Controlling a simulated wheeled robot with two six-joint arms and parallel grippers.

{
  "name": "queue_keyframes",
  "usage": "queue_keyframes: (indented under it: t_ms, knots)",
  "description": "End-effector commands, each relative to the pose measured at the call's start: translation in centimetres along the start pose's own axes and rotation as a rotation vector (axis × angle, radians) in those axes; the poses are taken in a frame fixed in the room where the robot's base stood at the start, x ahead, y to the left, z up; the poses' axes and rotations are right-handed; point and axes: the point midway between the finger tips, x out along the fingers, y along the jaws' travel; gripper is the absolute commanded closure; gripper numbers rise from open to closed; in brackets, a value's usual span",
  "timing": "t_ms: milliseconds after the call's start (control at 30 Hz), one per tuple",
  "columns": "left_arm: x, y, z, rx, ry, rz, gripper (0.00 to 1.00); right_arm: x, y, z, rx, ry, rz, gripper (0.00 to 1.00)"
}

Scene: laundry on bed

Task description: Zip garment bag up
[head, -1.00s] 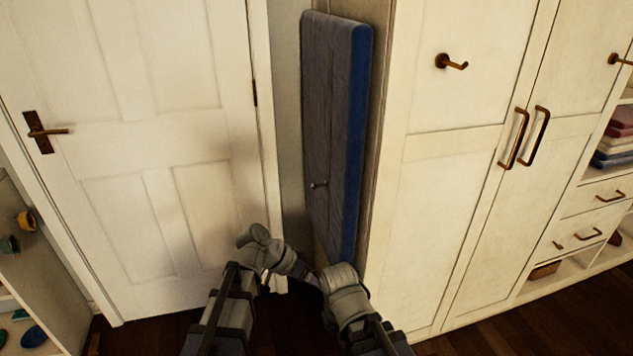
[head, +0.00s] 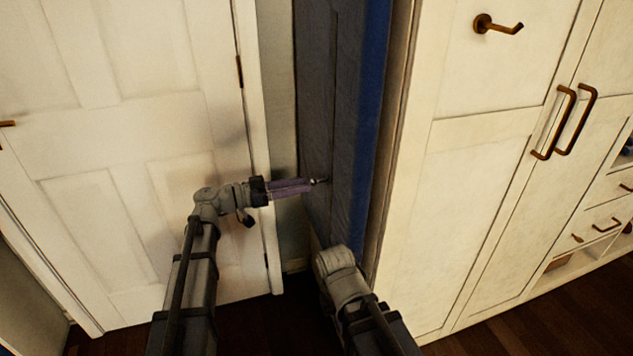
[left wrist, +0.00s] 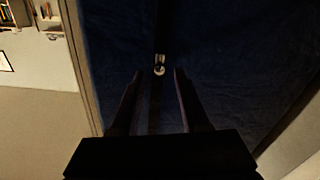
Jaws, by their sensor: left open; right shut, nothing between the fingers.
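The dark blue garment bag (head: 346,120) hangs against the side of the cream wardrobe. A dark zip line (head: 333,70) runs up its front, with a small metal zip pull (head: 322,180) on it. The pull also shows in the left wrist view (left wrist: 159,68). My left gripper (head: 308,185) is open and level with the pull. In the left wrist view, its two fingertips (left wrist: 158,75) lie either side of the pull; I cannot tell if they touch it. My right arm shows low beside the bag, but its fingers are hidden.
The cream wardrobe (head: 470,165), with brass handles and a hook (head: 497,25), stands close on the right. A white door (head: 110,190) and its frame are on the left. The gap between frame and bag is narrow. Dark wood floor (head: 560,310) is open at lower right.

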Motion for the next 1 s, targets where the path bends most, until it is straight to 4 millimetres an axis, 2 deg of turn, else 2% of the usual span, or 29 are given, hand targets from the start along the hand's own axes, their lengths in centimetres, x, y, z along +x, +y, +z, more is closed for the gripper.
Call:
queue_keyframes:
  t_ms: [100, 300, 500, 733, 1000]
  knots:
    - [2.1, 0.0, 0.0, -0.001, -0.001, 0.003, 0.55, 0.0, 0.0, 0.0, 0.0, 0.0, 0.0, 1.0]
    - [4.5, 0.0, 0.0, -0.001, -0.001, 0.002, 0.55, 0.0, 0.0, 0.0, 0.0, 0.0, 0.0, 1.0]
    - [5.3, 0.0, 0.0, -0.001, -0.001, 0.0, 0.55, 0.0, 0.0, 0.0, 0.0, 0.0, 0.0, 1.0]
    - [5.4, 0.0, 0.0, -0.001, -0.001, 0.0, 0.55, 0.0, 0.0, 0.0, 0.0, 0.0, 0.0, 1.0]
    - [5.3, 0.0, 0.0, -0.001, -0.001, 0.0, 0.84, 0.0, 0.0, 0.0, 0.0, 0.0, 0.0, 1.0]
